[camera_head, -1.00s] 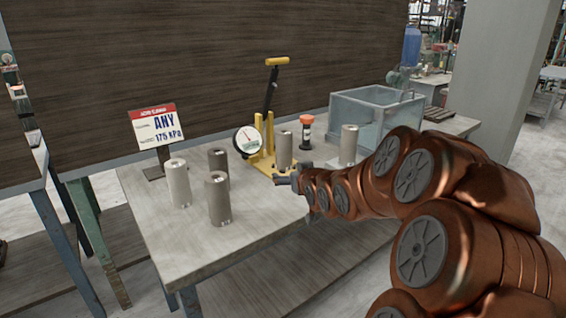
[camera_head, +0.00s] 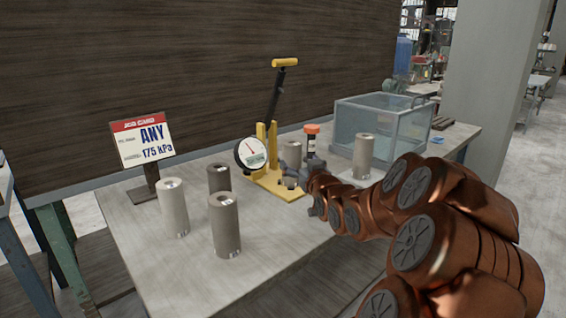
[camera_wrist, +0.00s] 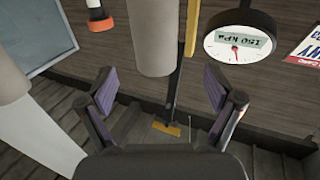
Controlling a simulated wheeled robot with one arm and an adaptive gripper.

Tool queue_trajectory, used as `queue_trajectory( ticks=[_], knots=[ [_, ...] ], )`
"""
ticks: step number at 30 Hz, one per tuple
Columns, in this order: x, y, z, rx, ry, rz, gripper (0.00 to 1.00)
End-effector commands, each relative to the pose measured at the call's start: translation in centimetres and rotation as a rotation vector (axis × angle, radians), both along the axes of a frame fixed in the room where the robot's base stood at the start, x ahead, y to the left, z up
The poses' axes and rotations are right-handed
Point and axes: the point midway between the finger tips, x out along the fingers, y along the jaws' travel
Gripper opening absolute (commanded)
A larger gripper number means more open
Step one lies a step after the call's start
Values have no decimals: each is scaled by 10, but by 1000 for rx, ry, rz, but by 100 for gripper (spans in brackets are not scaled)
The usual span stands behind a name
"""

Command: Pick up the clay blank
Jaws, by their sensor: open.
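Several similar grey cylinders are in view, and I cannot tell from looks which is the clay blank. One grey cylinder (camera_head: 291,146) stands at the yellow hand-pump stand (camera_head: 272,184), partly hidden behind my gripper (camera_head: 299,170). In the wrist view, a grey cylinder (camera_wrist: 153,40) appears between and beyond the two open fingers of my gripper (camera_wrist: 160,88), apart from both. Two light grey cylinders (camera_head: 172,208) (camera_head: 225,225) and a darker one (camera_head: 219,178) stand at the left. Another cylinder (camera_head: 363,156) stands by the glass tank, and a pale one (camera_wrist: 12,75) shows at the wrist view's left.
A round gauge (camera_head: 251,152) is on the yellow stand, close to my gripper. An orange-capped bottle (camera_head: 311,138) stands behind it. A glass tank (camera_head: 390,115) is at the back right, a sign (camera_head: 143,138) at the left. The table front (camera_head: 290,232) is clear.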

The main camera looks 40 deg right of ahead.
Motion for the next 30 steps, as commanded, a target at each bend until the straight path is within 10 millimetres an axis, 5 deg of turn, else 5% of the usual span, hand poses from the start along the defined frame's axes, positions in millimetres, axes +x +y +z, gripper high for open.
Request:
queue_trajectory(
  ticks=[30],
  knots=[
    [69,-38,-3,1,2,3,91]
  ],
)
